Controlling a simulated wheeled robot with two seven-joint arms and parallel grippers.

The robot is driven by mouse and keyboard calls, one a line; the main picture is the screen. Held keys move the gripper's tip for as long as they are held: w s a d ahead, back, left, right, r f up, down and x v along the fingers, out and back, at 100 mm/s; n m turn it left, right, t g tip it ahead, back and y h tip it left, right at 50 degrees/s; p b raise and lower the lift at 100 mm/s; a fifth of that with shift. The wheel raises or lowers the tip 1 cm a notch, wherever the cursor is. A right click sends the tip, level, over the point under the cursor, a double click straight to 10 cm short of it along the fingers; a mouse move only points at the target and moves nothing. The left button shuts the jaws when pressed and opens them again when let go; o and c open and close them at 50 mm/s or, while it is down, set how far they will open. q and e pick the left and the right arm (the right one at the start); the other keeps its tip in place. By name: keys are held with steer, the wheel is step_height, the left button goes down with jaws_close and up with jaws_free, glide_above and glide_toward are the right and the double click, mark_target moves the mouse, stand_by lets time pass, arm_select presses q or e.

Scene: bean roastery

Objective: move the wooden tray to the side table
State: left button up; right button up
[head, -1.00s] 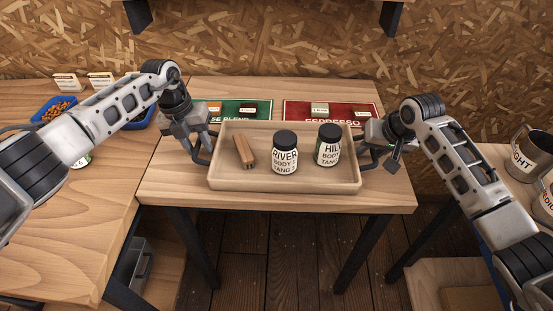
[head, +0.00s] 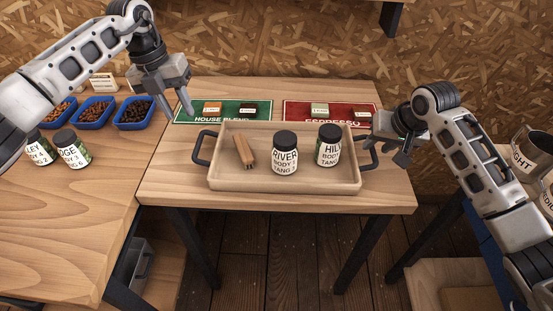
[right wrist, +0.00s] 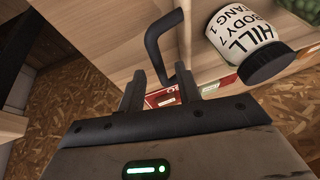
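The wooden tray (head: 285,184) lies flat on the small middle table (head: 390,195). It holds a brown wooden piece (head: 245,152), a RIVER jar (head: 285,155) and a HILL jar (head: 328,147); both jars are upright. The tray has dark handles at its left (head: 203,148) and right (head: 372,153) ends. My left gripper (head: 185,95) is open and empty, raised above and behind the left handle. My right gripper (head: 390,142) is open beside the right handle. In the right wrist view, the handle (right wrist: 163,50) shows just beyond the spread fingers (right wrist: 160,92).
Green (head: 225,111) and red (head: 330,113) mats with small blocks lie behind the tray. The left table has blue bean trays (head: 133,112) and jars (head: 75,147). A chipboard wall closes the back.

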steer(key=v, duration=0.8)
steer(key=shift+r, duration=0.15)
steer(key=shift+s, duration=0.15)
